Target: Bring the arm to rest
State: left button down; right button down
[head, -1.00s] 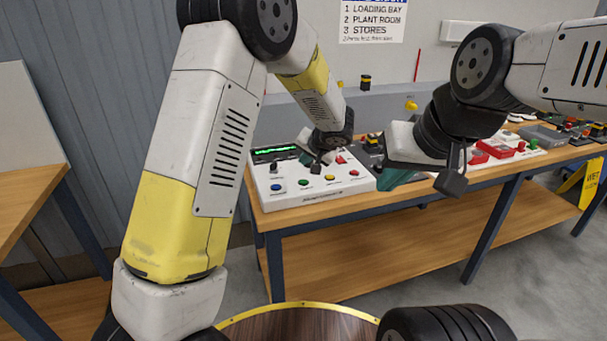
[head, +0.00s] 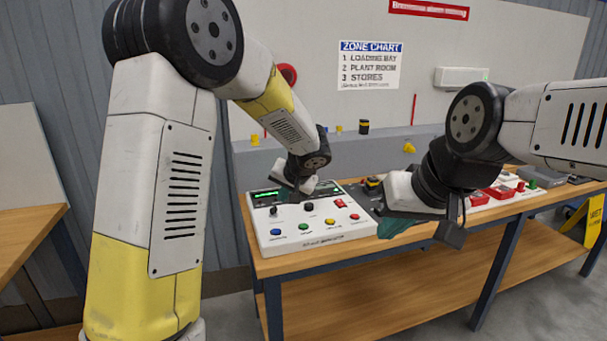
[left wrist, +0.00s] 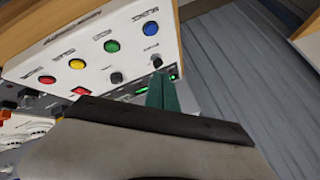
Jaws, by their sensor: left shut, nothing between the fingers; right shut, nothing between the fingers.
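My left arm (head: 160,150) reaches in from the left. Its gripper (head: 305,186) is shut and empty, above the back part of the white control panel (head: 320,238). In the left wrist view its green fingers (left wrist: 162,92) are together, in front of the panel (left wrist: 130,65) with its row of coloured buttons and black knobs. Whether they touch the panel I cannot tell. My right gripper (head: 402,229) is shut and empty, over the bench right of the panel, partly hidden by its own wrist.
The panel stands on a wooden bench (head: 290,265) with blue legs. Red and white boxes (head: 498,194) stand further right. A yellow wet-floor sign (head: 592,220) is at the far right. A zone chart (head: 370,65) hangs behind. Another wooden table (head: 25,235) is at the left.

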pick_arm(q)
jog(key=s+a+r+n+g+h, duration=0.1)
jog(key=s+a+r, duration=0.2)
jog(key=s, duration=0.4)
jog(key=s+a+r+n+h, duration=0.1)
jog(key=s+a+r, duration=0.25)
jog(key=s, duration=0.35)
jog(key=s+a+r+g+h, duration=0.1)
jog(key=s+a+r, duration=0.25)
jog(key=s, duration=0.35)
jog(key=s+d+h, duration=0.1)
jog(key=s+h, duration=0.2)
jog(key=s, duration=0.6)
jog(key=shift+s+d+r+t, duration=0.15)
jog(key=shift+s+d+t, duration=0.05)
jog(key=shift+s+t, duration=0.2)
